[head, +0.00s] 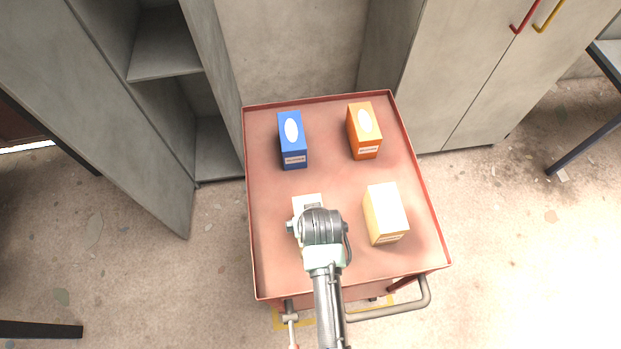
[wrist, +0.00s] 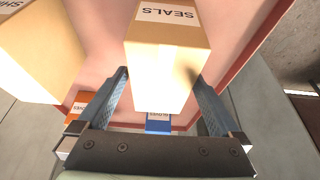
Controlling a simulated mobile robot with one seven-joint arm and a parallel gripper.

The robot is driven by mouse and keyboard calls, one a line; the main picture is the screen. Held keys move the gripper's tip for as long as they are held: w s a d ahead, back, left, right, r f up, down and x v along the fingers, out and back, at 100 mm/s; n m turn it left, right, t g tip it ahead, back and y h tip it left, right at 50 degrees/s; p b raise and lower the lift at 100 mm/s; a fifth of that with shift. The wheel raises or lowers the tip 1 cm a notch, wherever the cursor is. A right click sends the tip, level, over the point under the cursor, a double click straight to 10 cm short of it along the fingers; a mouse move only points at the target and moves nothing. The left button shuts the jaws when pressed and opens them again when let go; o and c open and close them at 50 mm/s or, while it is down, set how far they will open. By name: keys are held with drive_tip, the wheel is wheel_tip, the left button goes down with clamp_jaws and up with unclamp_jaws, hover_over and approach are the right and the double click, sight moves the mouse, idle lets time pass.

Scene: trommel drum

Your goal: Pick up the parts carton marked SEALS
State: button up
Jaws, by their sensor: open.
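The SEALS carton (wrist: 160,75) is cream with a tan end face that bears the printed label. It stands on the red cart tray (head: 340,265). In the wrist view it sits between the two fingers of my gripper (wrist: 160,80), which are apart, one on each side of it. I cannot tell whether either finger touches it. In the head view my arm and wrist cover most of the carton (head: 308,201); only its far end shows, and my fingers are hidden there.
A cream carton (head: 386,214) stands to the right; its partly cut-off label begins SHI in the wrist view (wrist: 38,50). A blue box (head: 292,140) and an orange box (head: 364,131) stand farther back. The tray has a raised rim. Grey cabinets (head: 450,75) stand behind.

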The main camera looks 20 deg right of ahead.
drive_tip(key=shift+x, duration=2)
drive_tip(key=shift+a+f, duration=0.1)
drive_tip(key=shift+f, duration=0.15)
drive_tip(key=c, duration=1.4)
drive_tip(key=shift+w+r, duration=0.1)
drive_tip(key=shift+c, duration=0.8)
drive_tip(key=shift+r, duration=0.1)
